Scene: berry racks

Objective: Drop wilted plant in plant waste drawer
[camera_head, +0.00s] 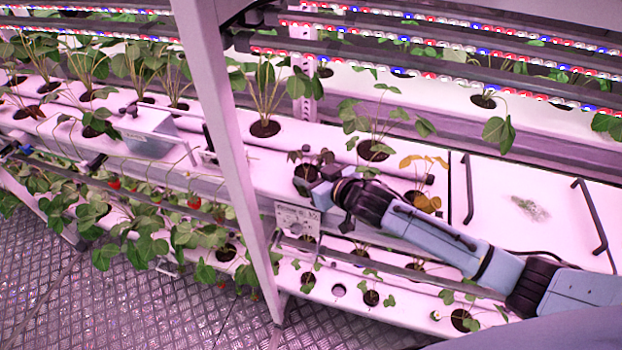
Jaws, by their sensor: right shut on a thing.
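My right gripper (322,189) reaches in from the right, low over the front edge of the white planting shelf (262,178). It is shut at a small dark-leaved, drooping plant (310,156), whose stem is partly hidden by the gripper. The plant stands at a dark round hole; I cannot tell whether it is lifted. Another plant with yellow leaves (428,203) stands farther right, partly behind my arm. I cannot clearly make out a plant waste drawer. White panels (495,178) with black handles lie at the right. My left gripper does not show.
A clear pack of greens (530,207) lies on the white panels. A slanted metal post (225,130) stands left of my gripper. A grey box (150,135) sits on the shelf at the left. Lower shelves hold strawberry plants. The patterned metal floor (120,300) is clear at lower left.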

